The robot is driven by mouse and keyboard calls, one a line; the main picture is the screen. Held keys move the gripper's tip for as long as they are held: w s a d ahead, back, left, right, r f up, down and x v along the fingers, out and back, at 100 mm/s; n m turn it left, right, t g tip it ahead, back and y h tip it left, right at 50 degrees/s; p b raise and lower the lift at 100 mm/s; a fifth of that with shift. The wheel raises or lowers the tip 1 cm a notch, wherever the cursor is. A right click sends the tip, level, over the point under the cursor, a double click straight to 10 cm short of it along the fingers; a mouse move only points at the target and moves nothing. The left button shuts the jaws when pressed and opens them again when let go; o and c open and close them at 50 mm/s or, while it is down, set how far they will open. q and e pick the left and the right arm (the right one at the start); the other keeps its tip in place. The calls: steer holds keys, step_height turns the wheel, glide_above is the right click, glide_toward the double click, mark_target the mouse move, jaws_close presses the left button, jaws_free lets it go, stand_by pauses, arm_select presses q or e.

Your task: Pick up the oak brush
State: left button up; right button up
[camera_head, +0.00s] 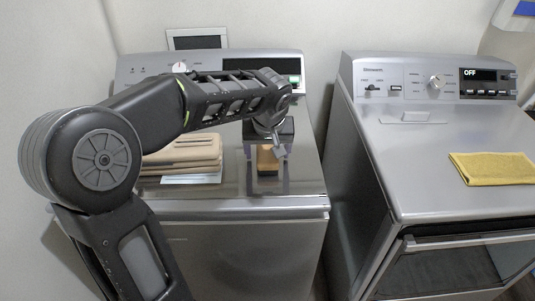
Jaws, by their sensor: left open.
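A small oak-coloured block, which looks like the oak brush (267,161), is on the glossy lid of the left washer (231,188). Its upper part is hidden by my left gripper. My left gripper (276,150) reaches in from the left and points down at the brush, with its jaws open. It overlaps the brush in the picture, and I cannot tell whether they touch. My right gripper is out of sight.
A stack of tan, flat items (182,152) lies on the lid left of the brush, with a pale sheet (192,179) under it. A second machine (425,160) stands on the right across a gap, with a yellow cloth (494,168) on top.

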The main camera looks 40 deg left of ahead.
mark_target(267, 150)
arm_select(q)
steer(key=shift+f+b, duration=0.25)
steer(key=shift+b, duration=0.15)
stand_by(0.8)
steer(key=shift+c, duration=0.4)
jaws_close()
steer(key=shift+r+p, duration=0.35)
steer(key=shift+p, duration=0.05)
steer(key=shift+r, duration=0.25)
step_height(267, 150, up, 9)
steer(key=shift+r, duration=0.2)
stand_by(0.3)
stand_by(0.4)
